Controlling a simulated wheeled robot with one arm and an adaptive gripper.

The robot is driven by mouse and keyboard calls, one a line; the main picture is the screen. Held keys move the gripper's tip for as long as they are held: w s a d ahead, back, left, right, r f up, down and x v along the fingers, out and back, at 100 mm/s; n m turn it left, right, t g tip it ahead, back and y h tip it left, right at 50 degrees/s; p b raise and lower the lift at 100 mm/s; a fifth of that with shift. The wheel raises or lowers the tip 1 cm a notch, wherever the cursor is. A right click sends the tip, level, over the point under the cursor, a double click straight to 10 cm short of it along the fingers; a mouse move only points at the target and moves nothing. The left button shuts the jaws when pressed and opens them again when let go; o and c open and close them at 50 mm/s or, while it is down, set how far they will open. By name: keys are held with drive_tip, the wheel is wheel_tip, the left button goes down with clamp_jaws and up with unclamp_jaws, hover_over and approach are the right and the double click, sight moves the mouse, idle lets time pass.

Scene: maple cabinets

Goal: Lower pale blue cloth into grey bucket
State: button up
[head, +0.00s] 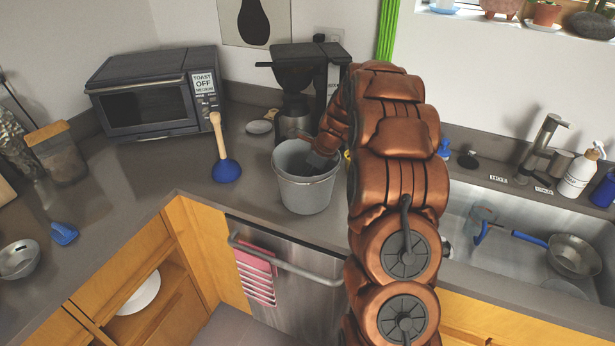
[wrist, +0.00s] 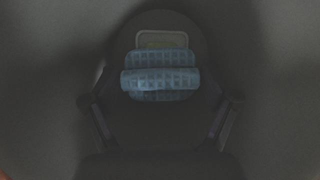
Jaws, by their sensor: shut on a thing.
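The grey bucket (head: 306,190) stands on the dark counter, in front of the coffee maker. My gripper (head: 318,163) reaches down into its mouth from the right, and its fingertips are hidden behind the bucket's rim. The wrist view is very dark and looks into the bucket. In it the pale blue cloth (wrist: 160,80), with a checked pattern, lies folded between my gripper's fingers, and the gripper is shut on it. The head view does not show the cloth. I cannot tell whether it touches the bucket's floor.
A pale rectangular thing with a yellowish middle (wrist: 162,40) lies beyond the cloth. A blue plunger (head: 226,170) stands left of the bucket. The coffee maker (head: 297,75) is close behind, a toaster oven (head: 145,105) at left, a sink (head: 500,235) at right.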

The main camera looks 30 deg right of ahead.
drive_tip(key=o, duration=0.8)
drive_tip(key=shift+o, duration=0.2)
drive_tip(key=v, duration=1.2)
drive_tip(key=s+a+r+n+g, duration=0.3)
drive_tip(key=s+a+n, duration=1.1)
drive_tip(key=a, duration=0.5)
drive_tip(key=s+a+f+n+g+h, duration=0.1)
drive_tip(key=s+a+n, duration=0.2)
drive_tip(key=s+n, duration=0.4)
drive_tip(key=s+a+f+n+g+h, duration=0.1)
drive_tip(key=s+n, duration=0.6)
drive_tip(key=s, duration=1)
drive_tip(key=shift+s+a+f+n+h, duration=0.15)
drive_tip(key=shift+a+f+n+h, duration=0.2)
drive_tip(key=shift+a+f, duration=0.45)
